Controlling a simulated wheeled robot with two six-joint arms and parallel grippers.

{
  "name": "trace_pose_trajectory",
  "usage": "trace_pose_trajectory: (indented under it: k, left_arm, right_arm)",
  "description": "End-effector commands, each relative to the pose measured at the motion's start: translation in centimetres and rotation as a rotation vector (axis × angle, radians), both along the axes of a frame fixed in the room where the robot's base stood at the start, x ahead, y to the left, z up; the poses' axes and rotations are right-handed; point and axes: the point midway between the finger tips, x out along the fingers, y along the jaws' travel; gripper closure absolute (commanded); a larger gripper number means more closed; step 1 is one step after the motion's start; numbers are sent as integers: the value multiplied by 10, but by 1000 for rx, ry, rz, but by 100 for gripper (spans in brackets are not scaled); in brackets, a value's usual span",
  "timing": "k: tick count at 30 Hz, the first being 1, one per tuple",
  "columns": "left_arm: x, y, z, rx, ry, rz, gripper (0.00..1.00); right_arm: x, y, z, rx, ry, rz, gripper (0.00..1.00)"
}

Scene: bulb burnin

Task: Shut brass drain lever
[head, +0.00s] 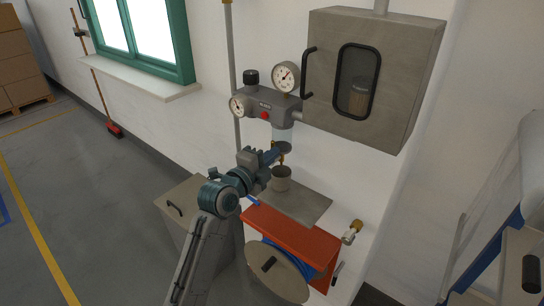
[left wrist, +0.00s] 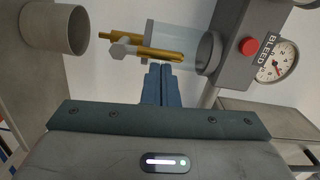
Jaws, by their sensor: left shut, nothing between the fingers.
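The brass drain lever (left wrist: 160,53) sits under the clear bowl (left wrist: 205,50) of the gauge unit. In the left wrist view it runs sideways from a pale nut, its end overlapping the bowl. In the head view the brass drain (head: 281,158) is small and partly covered by my gripper. My left gripper (head: 279,149) is shut and empty, its tips close beside the drain. In the left wrist view its fingertips (left wrist: 160,68) are just below the lever's long part; I cannot tell whether they touch it.
A grey cup (head: 281,181) stands on a shelf (head: 307,203) below the drain. The gauge unit (head: 271,106) has a red button and dials. A grey cabinet (head: 415,75) hangs at right. An orange hose reel (head: 295,238) is below.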

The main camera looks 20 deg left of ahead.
Motion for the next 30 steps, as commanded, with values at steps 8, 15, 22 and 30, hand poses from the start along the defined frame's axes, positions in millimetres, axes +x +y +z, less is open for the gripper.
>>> trace_pose_trajectory:
  k: [8,15,22,30]
  left_arm:
    - [1,2,1,-44,17,0,100]
    - [2,7,3,-123,45,1,100]
    - [5,15,4,-288,106,1,100]
    - [10,27,3,-530,194,1,100]
  right_arm:
    - [-2,-4,1,-4,3,1,100]
    - [-3,-5,3,-5,5,1,100]
    - [-4,-4,7,-4,4,1,100]
    - [-5,0,11,1,5,0,100]
